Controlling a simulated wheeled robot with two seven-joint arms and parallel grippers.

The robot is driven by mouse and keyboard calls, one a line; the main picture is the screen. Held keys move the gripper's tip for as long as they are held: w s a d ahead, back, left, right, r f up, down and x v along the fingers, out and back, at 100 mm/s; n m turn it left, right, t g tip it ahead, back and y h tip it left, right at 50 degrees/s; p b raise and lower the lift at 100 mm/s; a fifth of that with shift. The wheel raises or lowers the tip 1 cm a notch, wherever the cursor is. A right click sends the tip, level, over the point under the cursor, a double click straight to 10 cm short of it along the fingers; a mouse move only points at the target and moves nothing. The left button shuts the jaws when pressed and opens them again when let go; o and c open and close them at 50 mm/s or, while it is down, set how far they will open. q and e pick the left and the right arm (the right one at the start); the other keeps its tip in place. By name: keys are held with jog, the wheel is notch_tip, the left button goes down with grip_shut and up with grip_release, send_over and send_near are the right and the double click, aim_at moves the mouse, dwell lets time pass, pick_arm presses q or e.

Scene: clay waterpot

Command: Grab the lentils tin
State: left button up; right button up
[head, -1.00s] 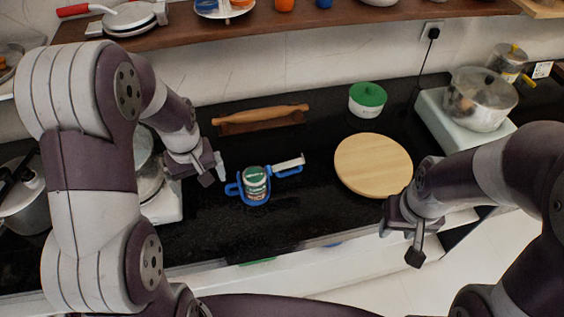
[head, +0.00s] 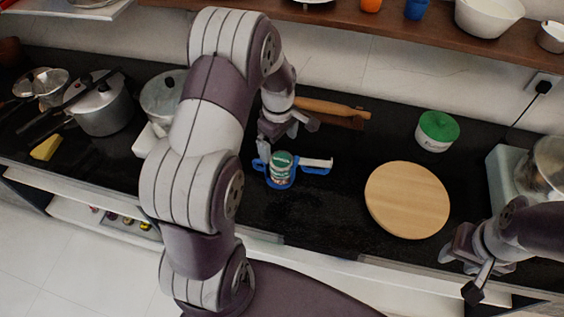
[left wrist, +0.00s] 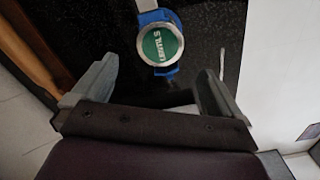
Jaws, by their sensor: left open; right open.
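The lentils tin (head: 281,168), with a green lid and silver rim, stands upright on the black counter. In the left wrist view its lid (left wrist: 161,46), lettered LENTILS, faces the camera. A blue object with handle-like loops (head: 315,170) shows on both sides of the tin; I cannot tell if it lies under or around it. A pale piece sticks out to its right. My left gripper (head: 287,136) is open and empty just behind and above the tin; in the left wrist view the tin lies beyond its fingertips (left wrist: 155,78). My right gripper (head: 462,275) is open and empty by the counter's front edge.
A round wooden board (head: 407,200) lies right of the tin. A green-lidded white tub (head: 437,131) and a rolling pin (head: 335,107) are behind. Pots (head: 103,105) stand on the left. A wooden shelf (head: 340,16) runs above.

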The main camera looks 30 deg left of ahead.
aim_at(281, 160)
pick_arm(q)
jog(key=f, duration=0.2)
jog(key=f+p, duration=0.1)
jog(key=f, duration=0.4)
jog(key=shift+d+f+p, duration=0.3)
jog(key=shift+d+f, duration=0.05)
jog(key=shift+d, duration=0.05)
jog(key=shift+f, duration=0.15)
jog(key=c, duration=1.2)
jog(key=shift+c, duration=0.5)
